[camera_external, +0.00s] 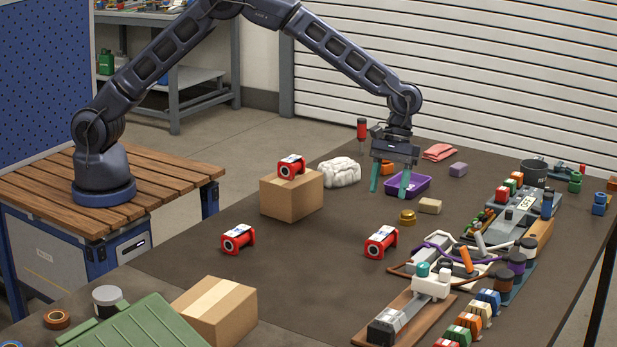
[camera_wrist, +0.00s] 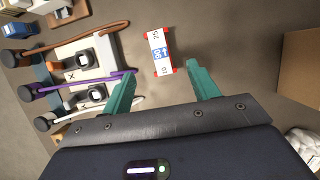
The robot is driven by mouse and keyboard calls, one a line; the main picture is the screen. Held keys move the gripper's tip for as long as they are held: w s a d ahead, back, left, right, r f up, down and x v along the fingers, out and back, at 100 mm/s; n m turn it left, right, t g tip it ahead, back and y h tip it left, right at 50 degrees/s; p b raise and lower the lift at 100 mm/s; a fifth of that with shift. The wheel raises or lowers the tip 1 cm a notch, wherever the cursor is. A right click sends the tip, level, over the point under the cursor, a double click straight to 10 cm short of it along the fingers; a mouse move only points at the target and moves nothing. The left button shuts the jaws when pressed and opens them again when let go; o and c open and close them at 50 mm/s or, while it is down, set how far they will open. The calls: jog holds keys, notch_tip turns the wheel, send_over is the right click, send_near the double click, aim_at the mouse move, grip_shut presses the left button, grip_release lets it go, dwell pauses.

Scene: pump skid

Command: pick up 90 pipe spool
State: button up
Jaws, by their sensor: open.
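Three red pipe spools with white labels show in the external view. One spool (camera_external: 381,242) lies on the dark table near the pump assembly, one (camera_external: 238,239) lies further left, and one (camera_external: 291,166) sits on a cardboard box. My gripper (camera_external: 390,190) is open and empty above the table, behind the right spool, with its teal fingers pointing down. In the wrist view, a spool (camera_wrist: 159,51) shows beyond the fingertips of my gripper (camera_wrist: 161,82), apart from them. Its label has a blue middle patch that seems to read 90. The other labels are too small to read.
The cardboard box (camera_external: 291,197) stands left of my gripper, beside a white cloth (camera_external: 340,172). A purple tray (camera_external: 420,184), a brass part (camera_external: 407,217) and a tan block (camera_external: 430,206) lie close by. Pump assemblies (camera_external: 427,285) fill the right. The table between the spools is clear.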

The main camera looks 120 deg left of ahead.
aim_at(383, 233)
jog(key=shift+w+a+f+n, duration=0.15)
jog(key=shift+w+a+f, duration=0.05)
jog(key=shift+f, duration=0.4)
jog(key=shift+w+a+f+n, duration=0.15)
jog(key=shift+f, duration=0.4)
jog(key=x, duration=1)
jog(key=shift+s+d+f, duration=0.15)
jog(key=shift+s+d, duration=0.05)
jog(key=c, duration=1.3)
jog(key=shift+o, duration=0.2)
